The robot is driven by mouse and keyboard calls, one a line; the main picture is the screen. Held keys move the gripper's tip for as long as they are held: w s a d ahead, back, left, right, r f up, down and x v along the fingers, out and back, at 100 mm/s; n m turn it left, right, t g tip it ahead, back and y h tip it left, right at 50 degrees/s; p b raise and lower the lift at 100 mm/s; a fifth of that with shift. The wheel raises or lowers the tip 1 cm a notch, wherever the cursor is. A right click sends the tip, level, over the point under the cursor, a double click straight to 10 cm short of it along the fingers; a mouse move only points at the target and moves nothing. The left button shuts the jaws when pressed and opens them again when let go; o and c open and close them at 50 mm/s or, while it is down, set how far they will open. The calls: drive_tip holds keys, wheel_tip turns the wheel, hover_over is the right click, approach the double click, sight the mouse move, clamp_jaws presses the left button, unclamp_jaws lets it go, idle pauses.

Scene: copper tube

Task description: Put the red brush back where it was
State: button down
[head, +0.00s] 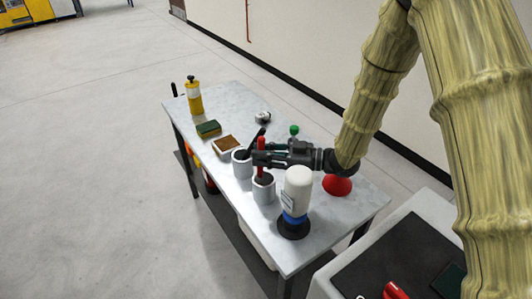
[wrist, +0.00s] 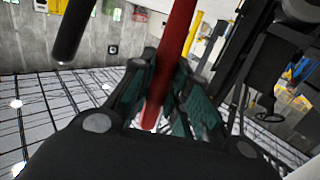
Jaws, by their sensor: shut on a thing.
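The red brush (head: 260,145) stands roughly upright above a grey cup (head: 263,191) on the metal table. Its lower end is at the cup's mouth; I cannot tell how deep it sits inside. My gripper (head: 262,158) reaches in from the right and is shut on the red handle. In the wrist view the red brush handle (wrist: 174,50) runs between the teal-padded fingers of my gripper (wrist: 165,95). The bristle end is hidden in the wrist view.
A second grey cup (head: 241,166) with a black-handled tool is just behind. A white bottle (head: 297,188) on a black base stands close in front. A red funnel (head: 337,185), brown block (head: 226,145), green sponge (head: 208,128) and yellow bottle (head: 194,98) are also on the table (head: 330,218).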

drive_tip(key=c, duration=1.4)
unclamp_jaws()
drive_tip(key=shift+o, duration=0.2)
drive_tip(key=b+v, duration=0.1)
drive_tip(key=v, duration=1.1)
drive_tip(key=shift+d, duration=0.3)
drive_tip(key=shift+s+r, duration=0.15)
